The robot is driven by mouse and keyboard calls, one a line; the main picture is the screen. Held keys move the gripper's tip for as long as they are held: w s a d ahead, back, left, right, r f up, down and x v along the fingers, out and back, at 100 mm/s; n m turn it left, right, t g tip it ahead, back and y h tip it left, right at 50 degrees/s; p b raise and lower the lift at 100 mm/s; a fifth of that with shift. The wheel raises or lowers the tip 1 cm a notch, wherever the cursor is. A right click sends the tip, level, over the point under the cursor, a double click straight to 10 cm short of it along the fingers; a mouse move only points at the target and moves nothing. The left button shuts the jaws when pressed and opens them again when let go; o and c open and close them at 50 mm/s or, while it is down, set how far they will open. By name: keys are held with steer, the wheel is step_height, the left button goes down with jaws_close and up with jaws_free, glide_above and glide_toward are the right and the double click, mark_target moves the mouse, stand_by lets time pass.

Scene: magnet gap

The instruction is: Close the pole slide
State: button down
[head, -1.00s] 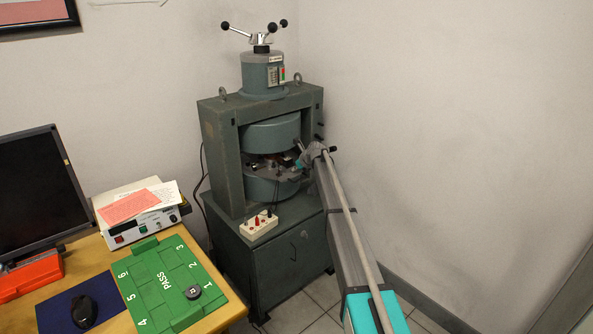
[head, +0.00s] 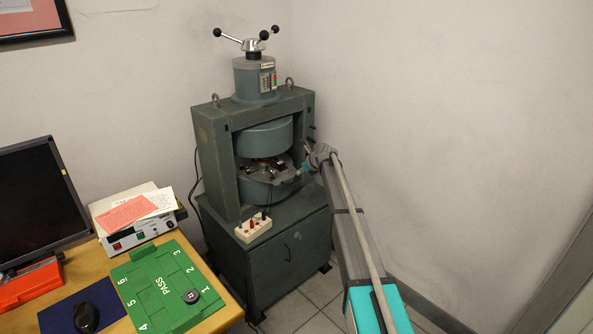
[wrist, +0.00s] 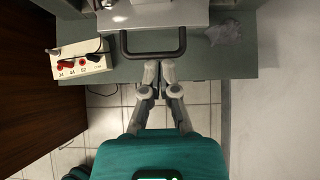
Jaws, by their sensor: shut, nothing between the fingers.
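The magnet (head: 265,138) is a grey-green frame with two round poles and a gap between them. A light grey plate (head: 262,170) sits in the gap and looks like the pole slide. In the wrist view a pale plate (wrist: 190,18) with a black U-shaped handle (wrist: 152,54) shows at the top; I take it for the same slide. My gripper (wrist: 158,66) is shut and empty, its fingertips just below the handle in the picture. I cannot tell whether they touch it. In the head view my gripper (head: 304,168) is small and partly hidden at the gap's right side.
A white switch box (head: 252,229) with a cable sits on the cabinet (head: 285,255) in front. The desk at left holds a green PASS board (head: 160,284), a mouse, a monitor and a power supply. A bare wall stands close on the right.

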steer(key=shift+p+v, duration=1.15)
steer(key=shift+v, duration=0.85)
steer(key=s+t+b, duration=0.1)
steer(key=b, duration=0.1)
steer(key=s+f+y+b, duration=0.1)
steer(key=b, duration=0.1)
steer(key=s+a+f+t+b, duration=0.1)
steer(key=b, duration=0.1)
steer(key=shift+s+t+y, duration=0.1)
steer(key=shift+t+y, duration=0.2)
steer(key=shift+y, duration=0.1)
